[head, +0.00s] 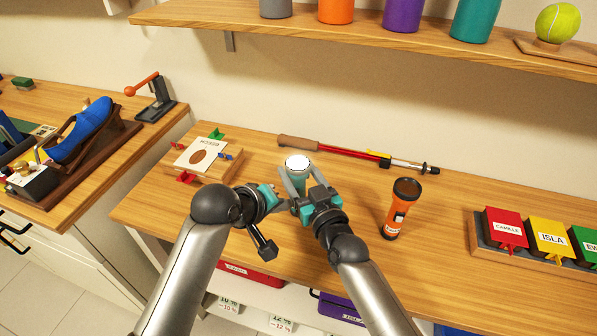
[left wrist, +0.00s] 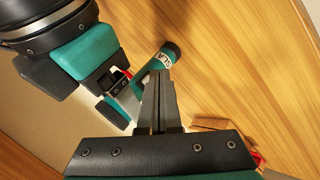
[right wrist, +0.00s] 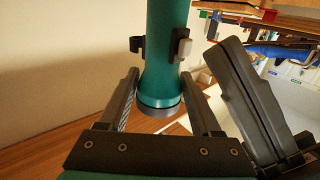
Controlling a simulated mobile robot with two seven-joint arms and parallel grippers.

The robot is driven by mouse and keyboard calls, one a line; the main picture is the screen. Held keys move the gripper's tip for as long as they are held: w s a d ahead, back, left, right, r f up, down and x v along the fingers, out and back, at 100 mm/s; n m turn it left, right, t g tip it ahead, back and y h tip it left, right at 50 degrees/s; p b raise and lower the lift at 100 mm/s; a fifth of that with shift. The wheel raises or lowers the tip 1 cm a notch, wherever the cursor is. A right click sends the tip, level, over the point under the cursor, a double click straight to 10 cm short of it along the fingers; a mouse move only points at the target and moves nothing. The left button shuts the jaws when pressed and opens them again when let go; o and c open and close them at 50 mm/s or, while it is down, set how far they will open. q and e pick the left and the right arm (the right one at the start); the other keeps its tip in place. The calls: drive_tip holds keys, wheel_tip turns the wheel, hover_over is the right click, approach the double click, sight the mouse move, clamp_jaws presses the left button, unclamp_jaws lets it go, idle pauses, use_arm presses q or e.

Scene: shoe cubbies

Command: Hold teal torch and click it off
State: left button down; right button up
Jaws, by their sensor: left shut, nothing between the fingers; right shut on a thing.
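The teal torch (head: 300,178) stands roughly upright above the bench, its bright white lens (head: 297,162) facing up. My right gripper (head: 299,190) is shut on the torch. In the right wrist view the torch (right wrist: 166,65) runs between the two fingers, with a grey switch (right wrist: 183,48) on its side. My left gripper (head: 287,206) is shut and empty, close beside the torch. In the left wrist view its closed fingers (left wrist: 157,95) point toward the torch's end (left wrist: 171,51), which bears a partly hidden label. I cannot tell whether they touch the torch.
An orange torch (head: 399,209) stands on the bench to the right. A red trekking pole (head: 345,152) lies behind. A shelf (head: 360,32) with bottles hangs above.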

use_arm(q)
drive_tip(key=shift+w, duration=0.1)
idle(0.4)
drive_tip(key=shift+w+d, duration=0.2)
drive_tip(key=shift+w, duration=0.1)
drive_tip(key=shift+w+d, duration=0.1)
drive_tip(key=shift+w, duration=0.2)
idle(0.6)
drive_tip(key=shift+s+a, duration=0.3)
drive_tip(key=shift+s, duration=0.4)
drive_tip(key=s+a, duration=0.2)
drive_tip(key=s, duration=0.3)
drive_tip(key=shift+s+a, duration=0.15)
drive_tip(key=shift+s, duration=0.15)
